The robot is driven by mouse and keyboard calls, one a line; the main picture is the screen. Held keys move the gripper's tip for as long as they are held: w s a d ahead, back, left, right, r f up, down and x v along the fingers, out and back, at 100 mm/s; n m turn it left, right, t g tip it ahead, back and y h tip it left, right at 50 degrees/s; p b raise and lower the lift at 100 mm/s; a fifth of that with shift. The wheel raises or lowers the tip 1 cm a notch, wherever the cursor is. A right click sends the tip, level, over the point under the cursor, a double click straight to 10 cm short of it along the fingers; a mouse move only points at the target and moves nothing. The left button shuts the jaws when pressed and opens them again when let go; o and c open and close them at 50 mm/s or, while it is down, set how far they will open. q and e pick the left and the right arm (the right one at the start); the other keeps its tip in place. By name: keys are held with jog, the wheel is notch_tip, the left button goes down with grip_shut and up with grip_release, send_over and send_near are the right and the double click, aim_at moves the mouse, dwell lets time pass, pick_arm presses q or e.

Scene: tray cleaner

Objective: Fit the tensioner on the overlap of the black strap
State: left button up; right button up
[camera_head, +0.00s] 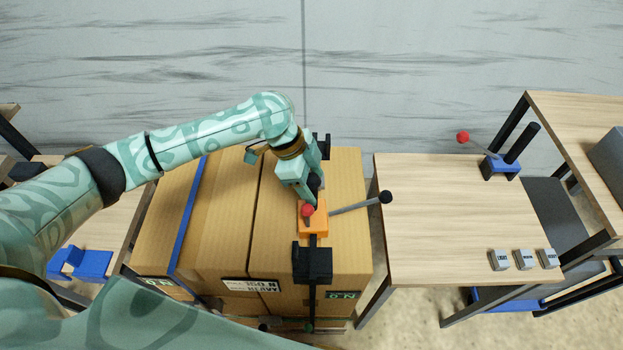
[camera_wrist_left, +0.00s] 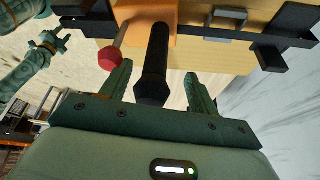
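The orange tensioner (camera_head: 313,220) sits on top of the cardboard box, on the line of the black strap (camera_head: 312,292). It has a red-knobbed lever, a grey rod with a black ball, and a black upright handle (camera_wrist_left: 155,65). My left gripper (camera_head: 311,190) is above the tensioner from behind. In the left wrist view its fingers stand apart on either side of the handle, with gaps showing, so it is open. The strap overlap is hidden under the tensioner. My right gripper (camera_wrist_left: 60,40) shows small at the left of the wrist view, fingers apart and empty.
The box (camera_head: 225,210) also carries a blue strap (camera_head: 188,215). Black corner pieces (camera_head: 312,264) sit at the box edges on the black strap's line. The table (camera_head: 440,220) at right holds a blue tool (camera_head: 501,167) and small grey seals (camera_head: 524,260); its middle is clear.

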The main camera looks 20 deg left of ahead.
pick_arm(q)
jog(key=shift+s+f, duration=0.1)
jog(key=p+v, duration=0.4)
jog(key=v, duration=1.2)
jog(key=shift+r, duration=0.3)
jog(key=shift+f, duration=0.1)
